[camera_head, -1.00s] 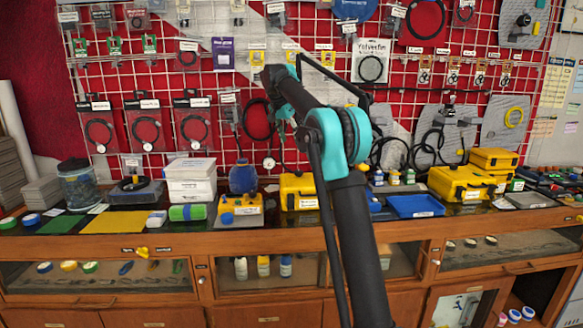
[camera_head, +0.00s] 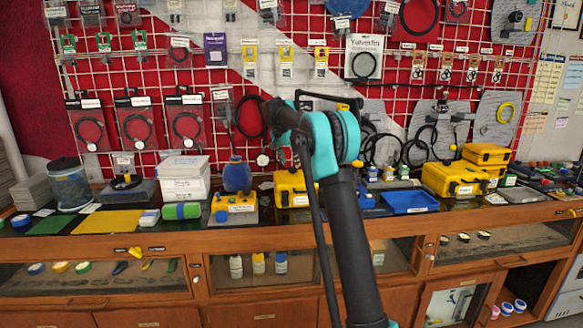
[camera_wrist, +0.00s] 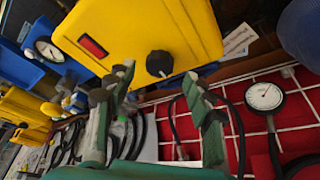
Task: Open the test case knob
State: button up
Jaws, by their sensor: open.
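The yellow test case (camera_wrist: 130,30) fills the upper middle of the wrist view, with a red window (camera_wrist: 93,46) on its face. Its round black knob (camera_wrist: 158,64) sits near the lower edge of that face as pictured. My gripper (camera_wrist: 158,80) is open and empty, its green and grey fingers on either side of the knob in the picture. I cannot tell how far the fingertips are from the knob. In the head view the yellow case (camera_head: 291,188) stands on the counter, partly behind my arm; my gripper cannot be made out there.
A yellow box with knobs (camera_head: 235,203) and a blue bottle (camera_head: 237,175) stand left of the case. A blue tray (camera_head: 410,202) and stacked yellow cases (camera_head: 455,180) stand to the right. A wire grid with hanging cables and a gauge (camera_wrist: 264,96) is behind.

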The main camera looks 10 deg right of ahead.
aim_at(292, 168)
jog(key=shift+x, duration=1.55)
jog(key=c, duration=1.2)
